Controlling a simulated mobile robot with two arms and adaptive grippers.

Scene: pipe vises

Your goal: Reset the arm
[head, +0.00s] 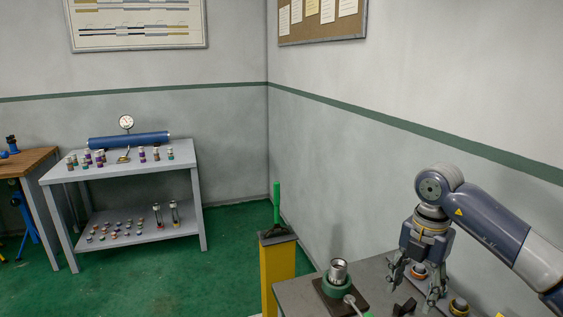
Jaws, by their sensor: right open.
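My right gripper (415,291) is at the lower right in the head view. It points down over the grey bench (300,287), with its fingers apart and nothing between them that I can make out. Its arm comes in from the right edge. A small orange and grey fitting (418,271) shows behind the fingers, and I cannot tell whether they touch it. My left gripper is not in the view.
On the bench, a green vise (336,286) holds an upright metal piece (338,268) left of the gripper. A brass-coloured fitting (459,306) stands to the right. A yellow post (277,276) stands left of the bench. A grey table (185,154) with small parts is farther back.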

